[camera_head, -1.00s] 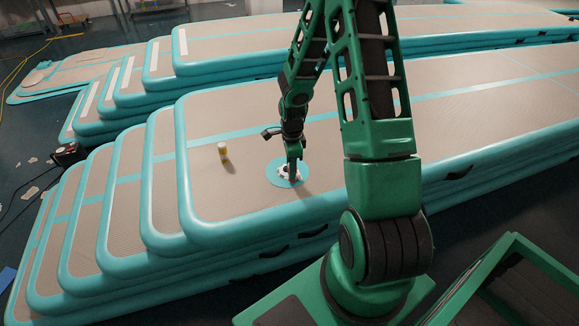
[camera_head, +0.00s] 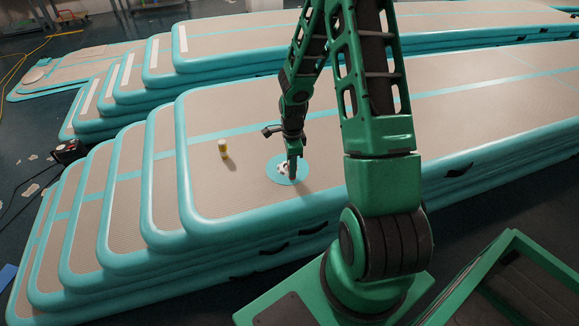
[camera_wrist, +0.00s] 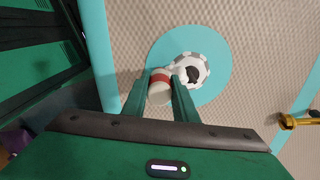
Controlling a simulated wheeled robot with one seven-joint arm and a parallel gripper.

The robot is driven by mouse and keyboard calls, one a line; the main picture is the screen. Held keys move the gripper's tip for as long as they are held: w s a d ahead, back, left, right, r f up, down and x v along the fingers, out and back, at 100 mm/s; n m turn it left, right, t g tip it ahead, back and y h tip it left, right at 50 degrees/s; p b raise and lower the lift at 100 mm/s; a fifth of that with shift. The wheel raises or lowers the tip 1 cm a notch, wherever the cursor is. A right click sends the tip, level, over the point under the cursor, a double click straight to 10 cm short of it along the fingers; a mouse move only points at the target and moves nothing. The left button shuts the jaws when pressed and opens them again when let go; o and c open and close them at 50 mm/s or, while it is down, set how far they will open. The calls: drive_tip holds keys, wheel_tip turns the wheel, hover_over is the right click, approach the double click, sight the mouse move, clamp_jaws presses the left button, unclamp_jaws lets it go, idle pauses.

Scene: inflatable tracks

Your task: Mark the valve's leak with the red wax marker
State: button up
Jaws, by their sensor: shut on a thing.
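The valve (camera_wrist: 190,70) is a white and grey ringed disc with a dark centre on a round teal patch (camera_wrist: 218,85). In the head view the valve (camera_head: 282,169) is partly hidden by my gripper (camera_head: 292,178). In the wrist view my gripper (camera_wrist: 160,88) is shut on a short white cylinder with a red band, the marker (camera_wrist: 160,92). The marker's far end overlaps the valve's left edge in this view; I cannot tell whether they touch. No mark or leak can be made out on the valve.
A brass-coloured item (camera_wrist: 300,121) is at the right edge of the wrist view.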

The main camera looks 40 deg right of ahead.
drive_tip(key=shift+f, duration=0.4)
idle(1.2)
drive_tip(key=shift+r, duration=3.5)
